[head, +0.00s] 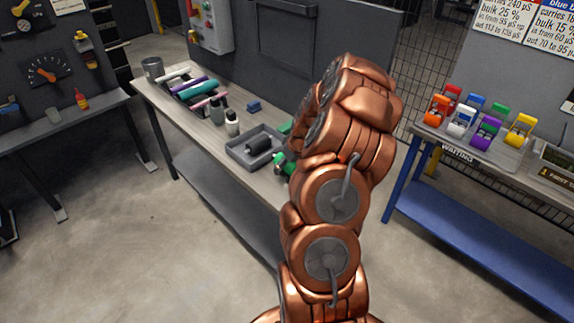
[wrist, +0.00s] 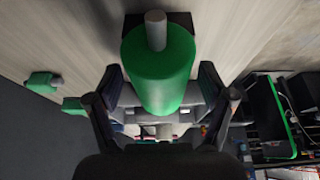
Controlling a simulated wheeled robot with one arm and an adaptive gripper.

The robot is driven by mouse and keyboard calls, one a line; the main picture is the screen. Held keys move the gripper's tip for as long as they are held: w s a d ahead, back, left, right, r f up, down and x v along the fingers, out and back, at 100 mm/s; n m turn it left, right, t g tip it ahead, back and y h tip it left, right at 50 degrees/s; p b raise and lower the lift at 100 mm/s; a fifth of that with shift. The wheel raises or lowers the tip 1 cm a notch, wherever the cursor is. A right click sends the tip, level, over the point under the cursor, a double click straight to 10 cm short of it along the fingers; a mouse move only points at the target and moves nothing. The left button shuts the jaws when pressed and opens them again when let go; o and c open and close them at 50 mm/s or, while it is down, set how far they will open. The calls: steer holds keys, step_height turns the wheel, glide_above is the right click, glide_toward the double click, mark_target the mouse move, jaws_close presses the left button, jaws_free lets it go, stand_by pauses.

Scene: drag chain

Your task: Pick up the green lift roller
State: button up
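The green lift roller (wrist: 160,62) fills the middle of the wrist view, a green cylinder with a grey shaft end pointing away from my gripper. My gripper (wrist: 162,92) has one finger on each side of it. The fingers look spread, with small gaps beside the roller; firm contact does not show. In the head view my copper arm hides the gripper. Green parts (head: 284,164) show at the arm's left edge, partly covered, beside the tray.
A grey tray (head: 240,154) holding a dark roller (head: 258,144) lies on the long workbench (head: 156,93). A blue-legged table (head: 455,139) with coloured items stands right.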

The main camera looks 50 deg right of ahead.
steer(key=c, duration=1.3)
steer(key=shift+r, duration=0.15)
